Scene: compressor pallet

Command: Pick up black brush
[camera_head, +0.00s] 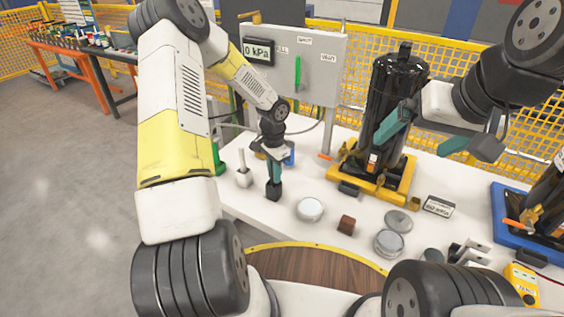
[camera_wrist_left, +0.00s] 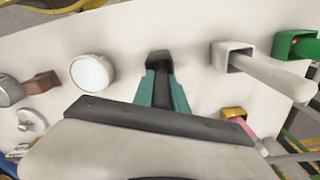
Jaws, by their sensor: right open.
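The black brush (camera_head: 274,191) stands on the white table, its dark block end below my left fingertips. In the left wrist view the black brush (camera_wrist_left: 158,60) shows between the two teal fingers, its dark handle filling the gap. My left gripper (camera_head: 274,178) points down over it and appears closed on the handle; it also shows in the left wrist view (camera_wrist_left: 160,82). Whether the brush touches the table is hard to tell. My right gripper (camera_head: 410,147) is open and empty, in front of the black compressor.
A white brush (camera_head: 243,178) stands left of the black one, with a green brush (camera_wrist_left: 297,45) beyond it. A round white-topped tin (camera_head: 310,209) and brown block (camera_head: 346,224) lie to the right. The compressor (camera_head: 385,100) and gauge panel (camera_head: 300,65) stand behind.

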